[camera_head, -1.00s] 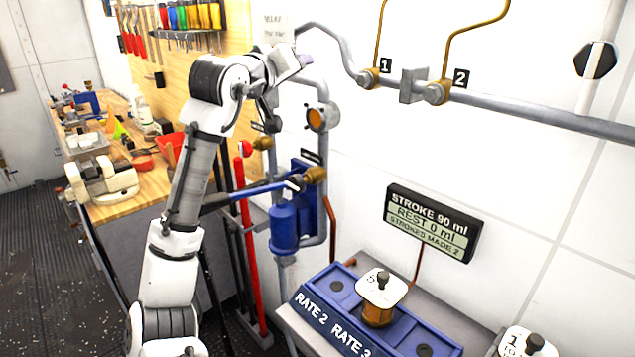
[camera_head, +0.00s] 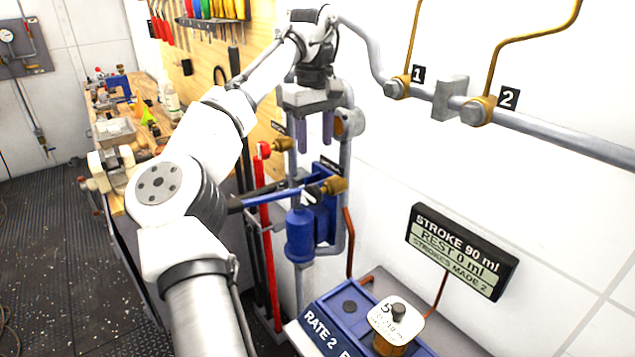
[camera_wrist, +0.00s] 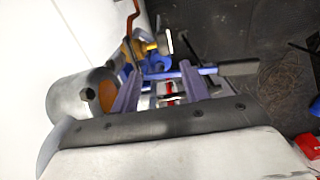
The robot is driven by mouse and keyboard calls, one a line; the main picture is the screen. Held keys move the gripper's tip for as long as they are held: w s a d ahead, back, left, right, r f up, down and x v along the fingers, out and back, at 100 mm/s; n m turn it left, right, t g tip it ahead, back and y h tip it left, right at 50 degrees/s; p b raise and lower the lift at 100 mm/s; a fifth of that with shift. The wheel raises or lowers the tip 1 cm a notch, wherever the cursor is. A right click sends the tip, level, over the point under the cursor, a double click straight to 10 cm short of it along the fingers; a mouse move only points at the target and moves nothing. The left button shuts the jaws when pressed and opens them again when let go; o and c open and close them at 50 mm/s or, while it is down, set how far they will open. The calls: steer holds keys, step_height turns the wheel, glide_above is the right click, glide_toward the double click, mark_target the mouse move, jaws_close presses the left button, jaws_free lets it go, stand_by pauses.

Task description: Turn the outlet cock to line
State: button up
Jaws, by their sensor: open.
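My gripper (camera_head: 313,128) points down above the blue pump (camera_head: 300,235), its two purple fingers apart and nothing between them. A brass cock (camera_head: 335,186) with a dark label sits at the pump's upper right, below the fingertips. Another brass cock (camera_head: 284,144) with a label is on the pipe to the left. The labels are too small to read, so I cannot tell which is the outlet cock. In the wrist view, my gripper (camera_wrist: 160,92) is open, with a brass fitting (camera_wrist: 128,50) and the blue pump lever (camera_wrist: 205,71) beyond the fingers.
An orange-faced round sight glass (camera_head: 350,122) is just right of the fingers; its grey housing (camera_wrist: 80,97) is close to the left finger. A red pole (camera_head: 267,240) stands left of the pump. The display (camera_head: 462,250) reads "STROKE 90 ml, REST 0 ml, STROKES MADE 2".

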mark_target(314, 187)
steer(key=f+p, duration=0.1)
steer(key=f, duration=0.3)
steer(key=f+p, duration=0.1)
steer(key=f, duration=0.3)
steer(key=s+f+p, duration=0.1)
steer(key=f, duration=0.4)
steer(key=shift+a, duration=0.15)
steer(key=c, duration=1)
